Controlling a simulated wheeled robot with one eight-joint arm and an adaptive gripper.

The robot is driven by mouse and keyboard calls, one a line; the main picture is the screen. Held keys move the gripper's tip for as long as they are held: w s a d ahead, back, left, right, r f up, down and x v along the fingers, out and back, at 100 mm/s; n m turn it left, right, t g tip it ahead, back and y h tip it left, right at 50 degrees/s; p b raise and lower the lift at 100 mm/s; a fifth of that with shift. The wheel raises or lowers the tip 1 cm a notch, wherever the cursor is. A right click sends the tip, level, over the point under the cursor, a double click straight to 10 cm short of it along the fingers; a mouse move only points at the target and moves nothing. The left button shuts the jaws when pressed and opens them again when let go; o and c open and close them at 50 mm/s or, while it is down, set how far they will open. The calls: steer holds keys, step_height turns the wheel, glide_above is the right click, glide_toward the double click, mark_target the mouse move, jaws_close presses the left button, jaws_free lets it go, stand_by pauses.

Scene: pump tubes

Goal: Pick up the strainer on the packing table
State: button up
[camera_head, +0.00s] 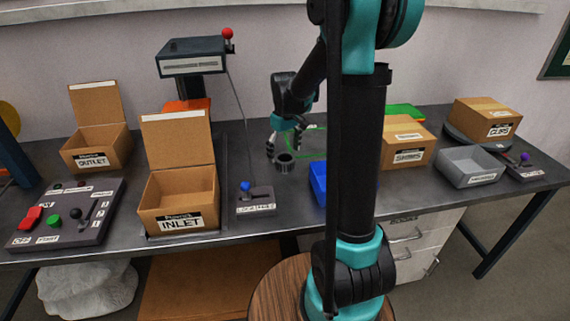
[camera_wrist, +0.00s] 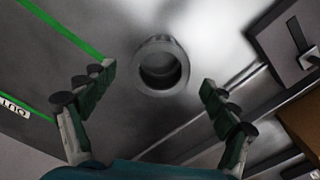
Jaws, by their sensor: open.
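The strainer (camera_head: 285,163) is a small dark grey ring-shaped cup standing on the packing table (camera_head: 130,235) near its middle. In the wrist view the strainer (camera_wrist: 161,66) shows its round opening and rim, ahead of and between my fingers. My gripper (camera_head: 284,142) is just above and behind it in the head view. In the wrist view my gripper (camera_wrist: 160,80) has its fingers spread wide on both sides, with clear gaps to the strainer. It is open and empty.
A lever box with a blue knob (camera_head: 255,200) stands left of the strainer. The INLET box (camera_head: 180,200) is farther left. A blue bin (camera_head: 318,182), partly hidden by my arm, is to the right, then the SHIMS box (camera_head: 405,145) and a grey tray (camera_head: 468,166). Green lines mark the tabletop.

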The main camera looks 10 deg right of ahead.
mark_target(285, 157)
steer(key=shift+s+f, duration=0.1)
steer(key=shift+f, duration=1.9)
steer(key=shift+c, duration=0.4)
steer(key=c, duration=1.3)
steer(key=shift+r, duration=0.1)
steer(key=shift+c, duration=0.2)
